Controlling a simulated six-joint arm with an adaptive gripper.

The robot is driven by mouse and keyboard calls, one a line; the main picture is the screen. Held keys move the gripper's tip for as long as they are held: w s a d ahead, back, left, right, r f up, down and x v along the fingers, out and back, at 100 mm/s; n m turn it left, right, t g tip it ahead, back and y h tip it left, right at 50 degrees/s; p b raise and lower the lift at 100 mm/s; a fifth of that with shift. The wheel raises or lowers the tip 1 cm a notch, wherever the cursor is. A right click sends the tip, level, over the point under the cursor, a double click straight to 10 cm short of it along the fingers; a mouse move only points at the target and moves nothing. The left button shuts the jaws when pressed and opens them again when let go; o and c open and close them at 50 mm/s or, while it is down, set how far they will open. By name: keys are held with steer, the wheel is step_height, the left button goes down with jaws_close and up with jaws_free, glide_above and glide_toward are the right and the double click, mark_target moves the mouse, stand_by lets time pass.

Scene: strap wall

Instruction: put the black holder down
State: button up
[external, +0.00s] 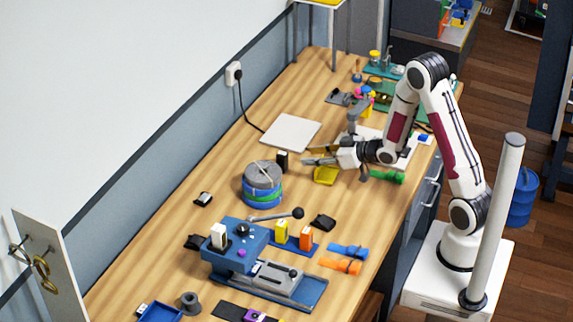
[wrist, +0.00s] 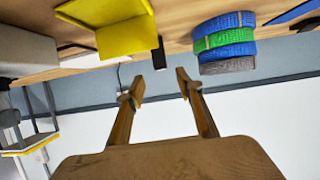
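A small black upright block, seemingly the black holder (external: 282,160), stands on the wooden table just beyond my fingertips. In the wrist view, where the scene appears upside down, the black holder (wrist: 159,54) lies ahead of the gap between my fingers and apart from them. My gripper (external: 306,156) is low over the table, pointing left toward the wall. The wrist view shows my gripper (wrist: 160,82) with its two fingers spread and nothing between them. The holder's underside is hidden.
A yellow tray (external: 325,175) is beside my gripper. Stacked strap rolls (external: 262,185) in blue, green and grey stand close to the holder. A white pad (external: 291,133) lies behind. A blue lever device (external: 237,248) is toward the front. Some bare table lies left of the rolls.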

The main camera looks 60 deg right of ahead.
steer(key=s+a+r+g+h, duration=0.2)
steer(key=s+a+r+g, duration=0.3)
steer(key=s+r, duration=0.7)
steer(key=s+a+r+g+y, duration=0.1)
steer(key=s+a, duration=0.4)
steer(key=s, duration=0.5)
steer(key=s+a+r+g+y, duration=0.1)
steer(key=s+a+r, duration=0.2)
steer(key=s+a, duration=0.3)
steer(key=s, duration=0.4)
steer(key=shift+s+r+g, duration=0.15)
steer(key=shift+s+g, duration=0.15)
steer(key=shift+g, duration=0.1)
